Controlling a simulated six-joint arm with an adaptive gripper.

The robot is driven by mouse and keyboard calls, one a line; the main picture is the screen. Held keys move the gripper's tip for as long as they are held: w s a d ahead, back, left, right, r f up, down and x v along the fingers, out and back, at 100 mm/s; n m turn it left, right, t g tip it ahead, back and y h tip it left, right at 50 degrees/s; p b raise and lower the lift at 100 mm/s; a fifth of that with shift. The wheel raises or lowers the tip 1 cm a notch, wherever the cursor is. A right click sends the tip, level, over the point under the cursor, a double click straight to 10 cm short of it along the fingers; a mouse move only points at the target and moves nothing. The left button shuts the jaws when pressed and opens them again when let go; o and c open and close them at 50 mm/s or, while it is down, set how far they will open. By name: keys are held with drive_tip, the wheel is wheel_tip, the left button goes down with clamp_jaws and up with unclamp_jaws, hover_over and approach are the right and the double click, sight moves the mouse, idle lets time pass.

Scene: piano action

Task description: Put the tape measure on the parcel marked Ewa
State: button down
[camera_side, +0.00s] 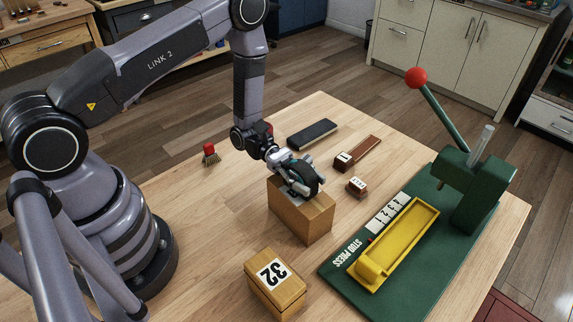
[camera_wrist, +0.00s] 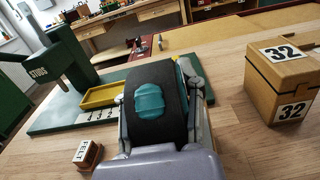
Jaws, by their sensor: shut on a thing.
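My gripper (camera_side: 301,181) is shut on a black, rounded tape measure (camera_side: 313,178) with a teal patch. The tape measure (camera_wrist: 158,100) fills the middle of the wrist view, between the fingers. In the side view it is at the top of a plain wooden box (camera_side: 302,218). I cannot tell whether it touches the box, and no marking shows on the box's visible faces. A second wooden box (camera_side: 275,282), marked 32, stands nearer the camera. It also shows at the right of the wrist view (camera_wrist: 283,85). I can read no Ewa mark anywhere.
A green stud press (camera_side: 470,190) with a red-knobbed lever and a yellow tray (camera_side: 400,240) stands at right. Beyond the gripper lie a dark bar (camera_side: 312,133), a brown labelled strip (camera_side: 357,153) and a small FELT block (camera_side: 357,186). A red brush (camera_side: 210,153) lies at left.

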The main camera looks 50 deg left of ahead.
drive_tip(key=shift+f, duration=0.15)
drive_tip(key=c, duration=0.7)
unclamp_jaws()
drive_tip(key=shift+o, duration=0.2)
